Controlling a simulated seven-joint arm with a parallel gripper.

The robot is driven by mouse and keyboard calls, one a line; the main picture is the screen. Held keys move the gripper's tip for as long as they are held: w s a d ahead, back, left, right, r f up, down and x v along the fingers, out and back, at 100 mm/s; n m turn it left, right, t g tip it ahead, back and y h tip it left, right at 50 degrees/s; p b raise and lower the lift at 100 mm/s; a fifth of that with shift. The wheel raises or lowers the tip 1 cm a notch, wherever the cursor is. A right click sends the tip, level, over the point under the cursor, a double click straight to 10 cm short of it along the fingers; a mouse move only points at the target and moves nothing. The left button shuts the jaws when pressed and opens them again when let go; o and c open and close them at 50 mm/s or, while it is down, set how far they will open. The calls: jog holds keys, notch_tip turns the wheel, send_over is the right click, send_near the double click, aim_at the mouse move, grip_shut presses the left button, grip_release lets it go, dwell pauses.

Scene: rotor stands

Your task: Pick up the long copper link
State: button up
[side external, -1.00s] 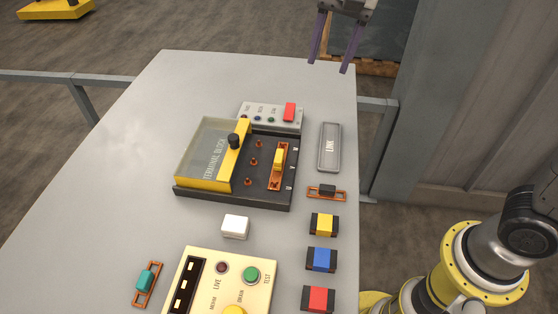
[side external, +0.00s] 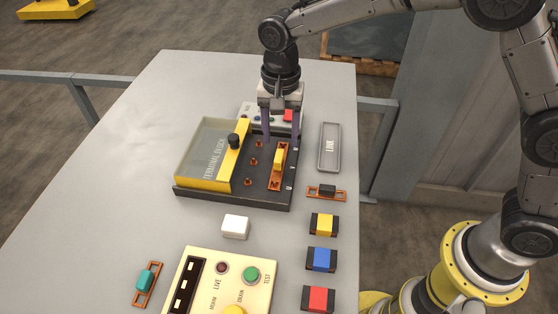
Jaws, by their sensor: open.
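A copper link with a yellow grip (side external: 278,166) lies on the right part of the black terminal block (side external: 235,197); it looks the longest of the copper links. A copper link with a black grip (side external: 326,191) lies on the table right of the block. One with a teal grip (side external: 146,282) lies at the front left. My gripper (side external: 281,141) points down over the block's far right part, fingers apart and empty. Its tips appear near the far end of the yellow-gripped link; their exact height above it is hard to tell.
Three copper studs and a yellow-edged clear cover (side external: 208,150) are on the block. Behind it stands a grey box with a red switch (side external: 289,116), partly hidden by my gripper. A grey LINE tray (side external: 329,147), coloured blocks (side external: 321,259), a white block (side external: 235,226) and a cream panel (side external: 210,270) surround it.

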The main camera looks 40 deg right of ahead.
aim_at(279, 155)
jog(key=shift+w+f, duration=0.15)
jog(key=shift+f, duration=2.6)
grip_shut()
